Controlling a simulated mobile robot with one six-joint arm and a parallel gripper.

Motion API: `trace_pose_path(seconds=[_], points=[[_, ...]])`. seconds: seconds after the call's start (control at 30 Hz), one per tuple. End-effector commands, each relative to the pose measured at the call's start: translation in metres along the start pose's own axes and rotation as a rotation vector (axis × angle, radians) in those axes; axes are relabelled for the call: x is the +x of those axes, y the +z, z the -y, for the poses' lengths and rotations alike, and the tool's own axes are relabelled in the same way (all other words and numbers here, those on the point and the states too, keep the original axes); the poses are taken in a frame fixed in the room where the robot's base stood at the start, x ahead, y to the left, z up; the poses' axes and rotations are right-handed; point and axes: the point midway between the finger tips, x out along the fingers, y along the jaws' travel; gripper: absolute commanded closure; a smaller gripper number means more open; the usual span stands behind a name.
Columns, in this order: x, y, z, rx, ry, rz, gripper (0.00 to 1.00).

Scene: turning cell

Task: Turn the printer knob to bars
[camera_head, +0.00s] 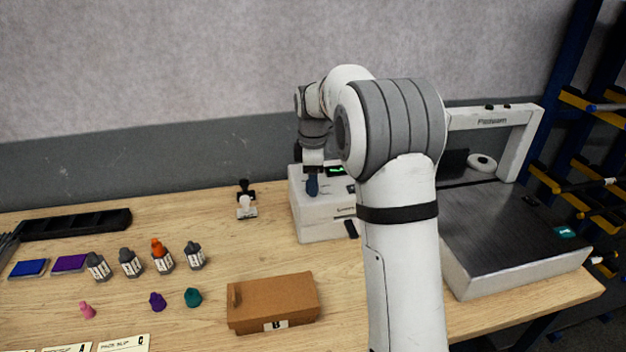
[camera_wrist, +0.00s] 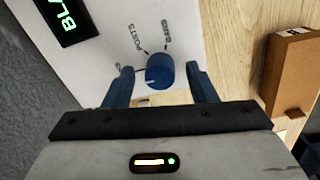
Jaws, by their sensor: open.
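The blue round printer knob (camera_wrist: 160,72) sits on the printer's white panel (camera_wrist: 95,70). Small printed labels ring it; one reads POSTS, another is too small to read surely, and a third is partly hidden by the left finger. A small pale mark shows low on the knob, but its setting is unclear. My gripper (camera_wrist: 159,84) is open, its blue fingers on either side of the knob with visible gaps. In the head view my gripper (camera_head: 312,185) is over the white printer (camera_head: 318,222), and the knob is hidden.
The printer's dark display (camera_wrist: 67,18) shows green letters, cut off. A brown box (camera_head: 272,303) stands in front of the printer. Stamps (camera_head: 246,207) and several bottles (camera_head: 162,257) stand to the left. A large grey-topped machine (camera_head: 510,235) is to the right.

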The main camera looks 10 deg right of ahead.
Motion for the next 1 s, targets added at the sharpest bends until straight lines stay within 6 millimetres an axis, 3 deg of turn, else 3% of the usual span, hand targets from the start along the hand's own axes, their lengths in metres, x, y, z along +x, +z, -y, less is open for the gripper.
trace_pose_path(seconds=[0.37,0.9,1.0], points=[[0.0072,-0.0005,0.0001,0.0,0.001,0.0,0.49],[0.0067,-0.001,0.0002,-0.001,0.001,0.0,0.93],[0.0067,-0.0012,0.0002,0.001,0.001,0.0,0.93]])
